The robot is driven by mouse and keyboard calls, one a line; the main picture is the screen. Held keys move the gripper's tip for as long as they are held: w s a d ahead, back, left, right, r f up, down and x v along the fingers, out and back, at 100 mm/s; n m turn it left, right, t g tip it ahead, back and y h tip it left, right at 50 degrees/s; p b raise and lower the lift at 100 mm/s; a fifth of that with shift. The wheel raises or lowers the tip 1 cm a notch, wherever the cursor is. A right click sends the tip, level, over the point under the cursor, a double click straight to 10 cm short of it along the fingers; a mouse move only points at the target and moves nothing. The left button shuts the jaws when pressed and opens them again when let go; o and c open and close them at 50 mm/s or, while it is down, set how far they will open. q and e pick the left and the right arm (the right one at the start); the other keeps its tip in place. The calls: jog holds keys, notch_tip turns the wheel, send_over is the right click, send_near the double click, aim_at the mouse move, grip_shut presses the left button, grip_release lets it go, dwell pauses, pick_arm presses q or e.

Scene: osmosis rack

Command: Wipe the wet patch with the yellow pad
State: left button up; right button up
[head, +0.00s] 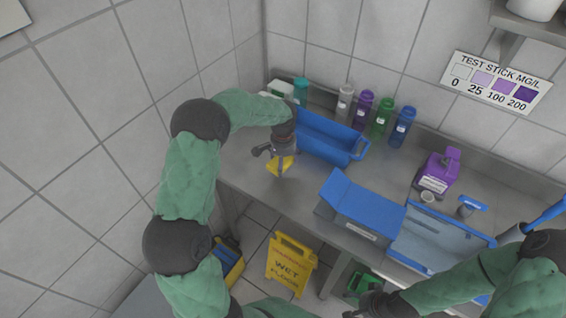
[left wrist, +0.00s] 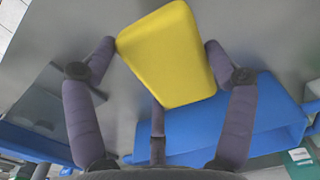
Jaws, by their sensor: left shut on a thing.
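The yellow pad (head: 285,166) is in my left gripper (head: 276,158), at the left part of the steel counter (head: 310,184), in front of a blue tub. In the left wrist view the pad (left wrist: 168,54) sits between the fingers of the left gripper (left wrist: 160,60), its broad face showing. I cannot tell if the pad touches the counter.
The blue tub (head: 345,146) stands right behind the left gripper. Several bottles, including a green one (head: 382,122), line the back. A blue-lidded box (head: 352,212), an open case (head: 432,245) and a purple jug (head: 438,170) fill the right. A yellow floor sign (head: 290,263) stands below.

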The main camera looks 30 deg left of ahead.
pick_arm(q)
jog(key=shift+r+p, duration=0.95)
jog(key=shift+r, duration=0.55)
